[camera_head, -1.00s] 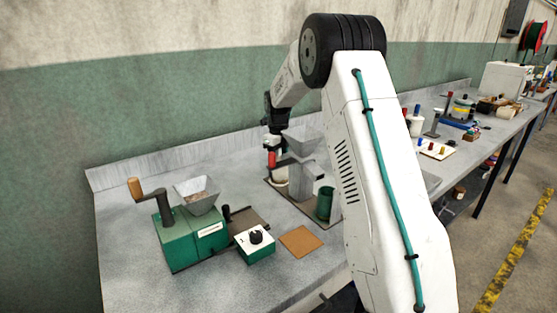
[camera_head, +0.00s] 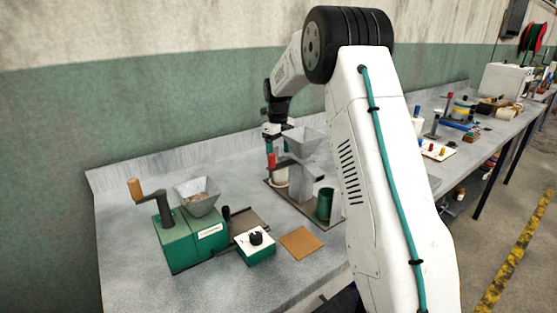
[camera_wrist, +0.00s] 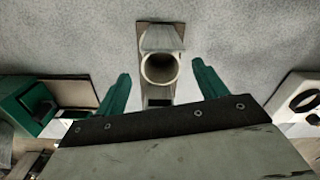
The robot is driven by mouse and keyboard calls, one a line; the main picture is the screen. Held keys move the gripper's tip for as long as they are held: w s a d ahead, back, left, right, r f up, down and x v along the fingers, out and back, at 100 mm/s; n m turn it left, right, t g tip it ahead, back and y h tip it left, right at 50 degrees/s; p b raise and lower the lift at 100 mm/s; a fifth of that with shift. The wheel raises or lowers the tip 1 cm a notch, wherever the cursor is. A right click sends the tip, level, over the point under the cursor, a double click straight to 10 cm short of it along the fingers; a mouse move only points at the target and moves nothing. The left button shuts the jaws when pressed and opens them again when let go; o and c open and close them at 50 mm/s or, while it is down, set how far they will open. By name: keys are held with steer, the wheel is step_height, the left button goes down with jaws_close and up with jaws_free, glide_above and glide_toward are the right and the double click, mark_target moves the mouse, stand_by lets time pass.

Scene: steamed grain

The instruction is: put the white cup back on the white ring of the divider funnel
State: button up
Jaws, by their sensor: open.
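The divider's grey funnel (camera_head: 305,141) stands on its column behind my forearm. In the wrist view I look down into a round, pale open mouth (camera_wrist: 160,68), which appears to be the cup's. My gripper (camera_wrist: 161,72) is open and empty, its green fingers spread to either side of this mouth in the picture. In the head view my gripper (camera_head: 272,138) is above the cup, beside the funnel. I cannot make out the white ring or whether the cup sits on it.
A green cup (camera_head: 325,203) stands at the divider's near side. A green mill with a crank (camera_head: 190,237), a green box with a black knob (camera_head: 257,247) and a brown mat (camera_head: 300,242) are in front.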

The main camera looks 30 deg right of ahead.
step_height(320, 180, up, 7)
steer(key=s+a+r+n, duration=0.8)
steer(key=s+a+r, duration=0.1)
steer(key=s, duration=0.2)
steer(key=s+a+r+n, duration=0.2)
steer(key=s+a+n, duration=0.4)
steer(key=s+n, duration=0.45)
steer(key=s+a+f+n, duration=0.2)
steer(key=s+n, duration=0.2)
steer(key=s, duration=0.4)
steer(key=s+a+f+n+t, duration=0.1)
steer(key=s+a+f+n, duration=0.1)
steer(key=s+n, duration=0.3)
steer(key=s+a+f+n, duration=0.3)
steer(key=s+n, duration=0.2)
steer(key=s, duration=0.6)
steer(key=shift+f, duration=0.35)
